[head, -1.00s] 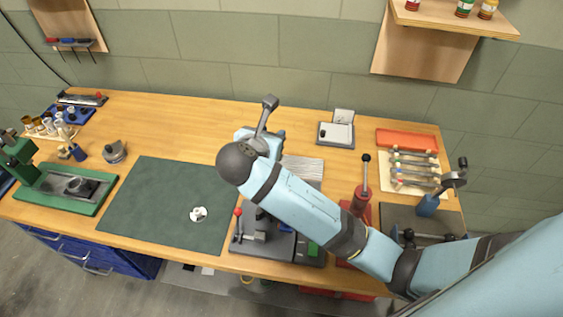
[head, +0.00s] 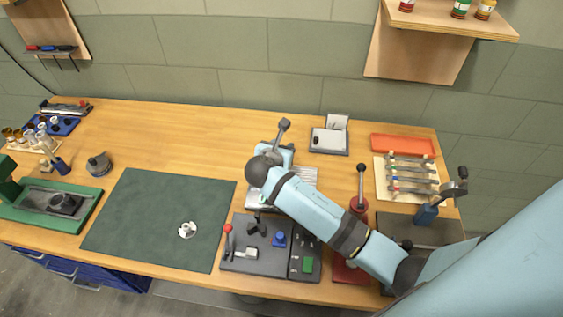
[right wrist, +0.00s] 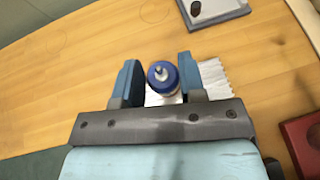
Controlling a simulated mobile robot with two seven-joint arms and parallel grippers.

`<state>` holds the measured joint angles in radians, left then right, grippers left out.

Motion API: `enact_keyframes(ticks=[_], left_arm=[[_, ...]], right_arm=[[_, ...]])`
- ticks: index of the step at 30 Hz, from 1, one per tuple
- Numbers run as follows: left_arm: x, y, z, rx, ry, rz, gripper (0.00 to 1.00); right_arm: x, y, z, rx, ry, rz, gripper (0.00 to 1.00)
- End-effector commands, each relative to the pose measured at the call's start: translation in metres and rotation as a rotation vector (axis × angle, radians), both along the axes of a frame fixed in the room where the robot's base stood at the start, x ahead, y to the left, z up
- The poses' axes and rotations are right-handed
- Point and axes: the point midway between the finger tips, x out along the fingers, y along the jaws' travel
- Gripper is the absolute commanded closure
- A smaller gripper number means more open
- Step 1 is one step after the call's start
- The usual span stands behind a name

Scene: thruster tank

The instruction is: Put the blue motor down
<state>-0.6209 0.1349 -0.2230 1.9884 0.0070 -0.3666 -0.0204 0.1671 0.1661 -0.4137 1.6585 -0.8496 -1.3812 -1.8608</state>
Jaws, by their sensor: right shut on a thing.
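The blue motor (right wrist: 162,77) shows in the right wrist view as a round blue body with a silver shaft pointing at the camera. It is between the two blue fingers of my right gripper (right wrist: 161,80), which is shut on it. A bright silver surface shows around and behind the motor; I cannot tell whether the motor touches it. In the head view my right gripper (head: 276,155) is over the ribbed silver plate (head: 305,176) near the middle of the bench, and my own arm hides the motor. My left gripper is not in view.
A grey fixture (head: 262,262) with a red-knobbed lever and a blue part stands in front of the plate. A green mat (head: 150,215) with a small white part lies left. A grey-white box (head: 329,140) stands behind, and a red press (head: 352,270) right. Bare wood lies behind-left.

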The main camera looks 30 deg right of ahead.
Motion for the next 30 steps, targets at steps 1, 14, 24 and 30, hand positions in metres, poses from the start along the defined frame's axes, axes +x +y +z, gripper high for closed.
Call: enact_keyframes(ticks=[1,14,24,30], left_arm=[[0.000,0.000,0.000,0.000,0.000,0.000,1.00],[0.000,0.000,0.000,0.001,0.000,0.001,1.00],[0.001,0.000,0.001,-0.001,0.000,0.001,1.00],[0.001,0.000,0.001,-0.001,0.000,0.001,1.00]], right_arm=[[0.000,0.000,-0.010,0.000,0.001,0.000,0.90],[0.000,0.000,-0.055,0.000,0.002,0.001,0.90],[0.000,0.001,-0.065,0.001,-0.001,0.001,0.90],[0.000,0.001,-0.068,0.001,-0.001,0.001,0.44]])
